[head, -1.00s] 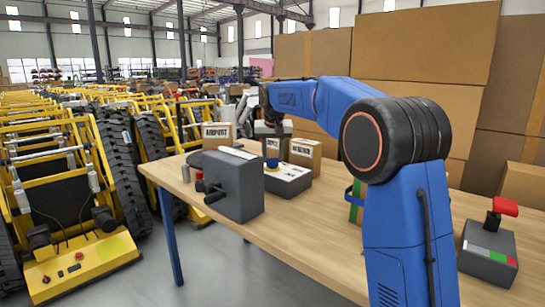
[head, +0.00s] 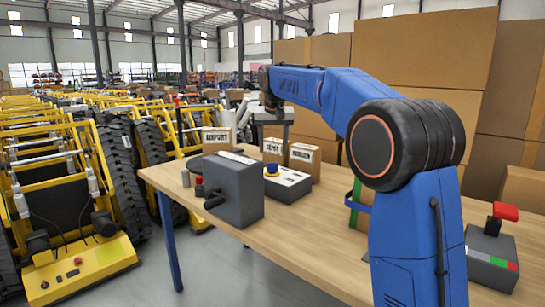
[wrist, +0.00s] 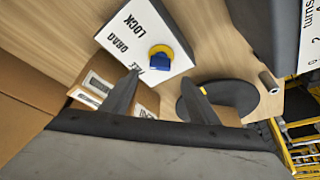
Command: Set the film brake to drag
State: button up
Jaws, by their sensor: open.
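The film brake is a dark box with a white top (head: 291,178) on the table, lettered LOCK, DRAG and a partly hidden FREE in the wrist view (wrist: 168,28). I cannot tell clearly which word the knob points at. My gripper (wrist: 160,78) is open and empty, its fingers apart above the brake and not touching the knob.
A grey box with a crank (head: 235,190) stands left of the brake. Labelled cartons (head: 304,160) stand behind. A red-handled lever box (head: 490,258) is at right. A green-edged box (head: 357,206) is partly behind my arm. The table's front middle (head: 300,235) is clear.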

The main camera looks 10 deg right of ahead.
jog(key=v, duration=1)
jog(key=shift+s, duration=0.15)
